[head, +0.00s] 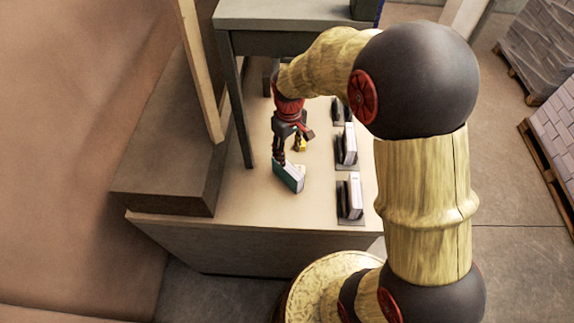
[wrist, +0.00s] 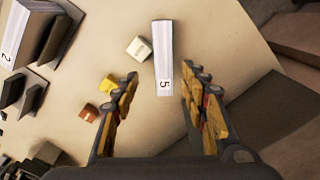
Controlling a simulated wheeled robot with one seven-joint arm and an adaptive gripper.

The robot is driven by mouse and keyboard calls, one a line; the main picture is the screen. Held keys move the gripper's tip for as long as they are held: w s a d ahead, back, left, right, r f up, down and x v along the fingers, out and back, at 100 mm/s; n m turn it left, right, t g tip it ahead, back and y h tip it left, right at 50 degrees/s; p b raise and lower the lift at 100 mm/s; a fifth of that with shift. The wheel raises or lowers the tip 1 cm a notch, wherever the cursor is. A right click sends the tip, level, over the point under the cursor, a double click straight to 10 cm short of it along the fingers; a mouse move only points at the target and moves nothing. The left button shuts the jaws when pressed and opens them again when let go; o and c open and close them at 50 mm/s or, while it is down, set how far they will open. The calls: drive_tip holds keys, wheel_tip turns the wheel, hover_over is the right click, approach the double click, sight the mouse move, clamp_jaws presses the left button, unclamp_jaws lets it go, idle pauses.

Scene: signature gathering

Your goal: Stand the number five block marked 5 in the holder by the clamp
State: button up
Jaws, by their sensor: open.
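The number five block (wrist: 164,50) stands upright on the table like a slim book, with white pages and a 5 on its edge. In the head view its teal side (head: 286,176) shows. My gripper (wrist: 160,82) is open, with a finger on each side of the block's near end; I cannot tell whether they touch it. In the head view my gripper (head: 286,158) points down over the block. A dark holder (wrist: 34,97) at the left of the wrist view looks empty; it seems to be the far one (head: 337,109) in the head view. I cannot pick out the clamp for certain.
A block marked 2 (wrist: 22,38) stands in another holder. The head view shows white blocks in the middle (head: 349,145) and near (head: 355,193) holders. A white cube (wrist: 139,49), a yellow piece (wrist: 107,82) and an orange cube (wrist: 88,113) lie between block and holders.

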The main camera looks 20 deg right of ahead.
sight(287, 166)
drive_tip(key=shift+d+f, duration=0.1)
drive_tip(key=shift+f, duration=0.55)
drive_tip(key=f, duration=0.4)
drive_tip(key=f+p, duration=0.1)
drive_tip(key=f, duration=0.2)
drive_tip(key=shift+s+a+f, duration=0.1)
drive_tip(key=shift+s+a, duration=0.05)
drive_tip(key=shift+a, duration=0.2)
drive_tip(key=shift+c, duration=0.9)
clamp_jaws()
